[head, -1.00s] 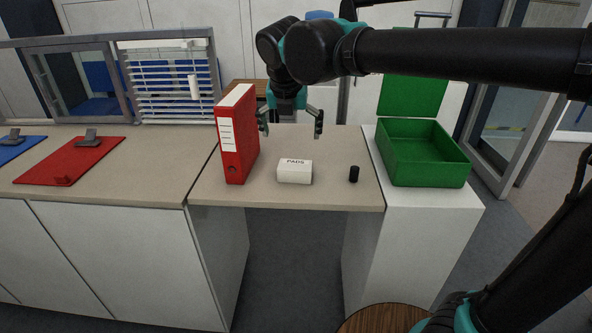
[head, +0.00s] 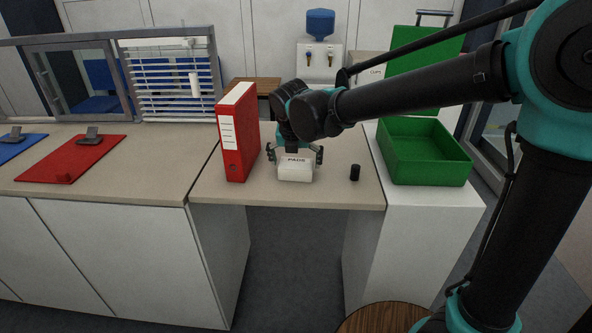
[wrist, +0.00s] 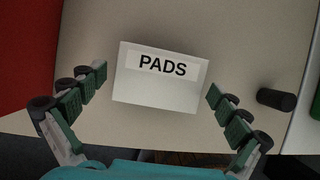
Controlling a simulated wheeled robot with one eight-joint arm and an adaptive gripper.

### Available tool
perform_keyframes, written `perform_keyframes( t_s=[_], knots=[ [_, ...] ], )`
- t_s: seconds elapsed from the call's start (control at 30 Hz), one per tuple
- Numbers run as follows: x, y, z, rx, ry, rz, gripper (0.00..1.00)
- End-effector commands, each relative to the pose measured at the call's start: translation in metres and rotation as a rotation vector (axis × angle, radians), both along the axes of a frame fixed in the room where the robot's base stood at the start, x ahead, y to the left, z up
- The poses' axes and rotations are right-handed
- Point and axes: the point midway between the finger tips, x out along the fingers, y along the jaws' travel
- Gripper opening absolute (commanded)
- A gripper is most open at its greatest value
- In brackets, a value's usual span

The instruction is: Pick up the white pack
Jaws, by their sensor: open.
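The white pack (head: 295,172), labelled PADS, sits on the low middle section of the counter between a red binder and a small black cylinder. In the wrist view the white pack (wrist: 158,90) lies slightly tilted between my open fingers, with a gap on each side. My gripper (head: 295,156) is open and low, just behind and above the pack in the head view. In the wrist view my gripper (wrist: 158,88) has one finger on either side of the pack, neither visibly touching it.
The red binder (head: 238,135) stands upright close on the left. An open green box (head: 425,165) stands on the white cabinet at right. The counter's front edge is close to the pack.

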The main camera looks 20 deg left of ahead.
Motion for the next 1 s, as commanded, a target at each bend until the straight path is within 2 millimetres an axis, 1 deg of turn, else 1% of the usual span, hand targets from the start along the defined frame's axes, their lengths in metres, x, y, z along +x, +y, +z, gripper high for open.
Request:
perform_keyframes(
  t_s=[0.03, 0.13, 0.37, 0.73, 1.0],
  knots=[
    [0.0022, 0.0003, -0.0054, 0.0, 0.0, -0.001, 1.0],
    [0.0046, 0.0007, -0.0112, 0.0, 0.0, 0.0, 1.0],
    [0.0048, 0.0005, -0.0123, 0.0, 0.0, 0.0, 1.0],
    [0.0047, 0.0005, -0.012, 0.0, 0.0, 0.0, 0.56],
    [0.0047, 0.0005, -0.0108, 0.0, 0.0, 0.0, 0.56]
  ],
)
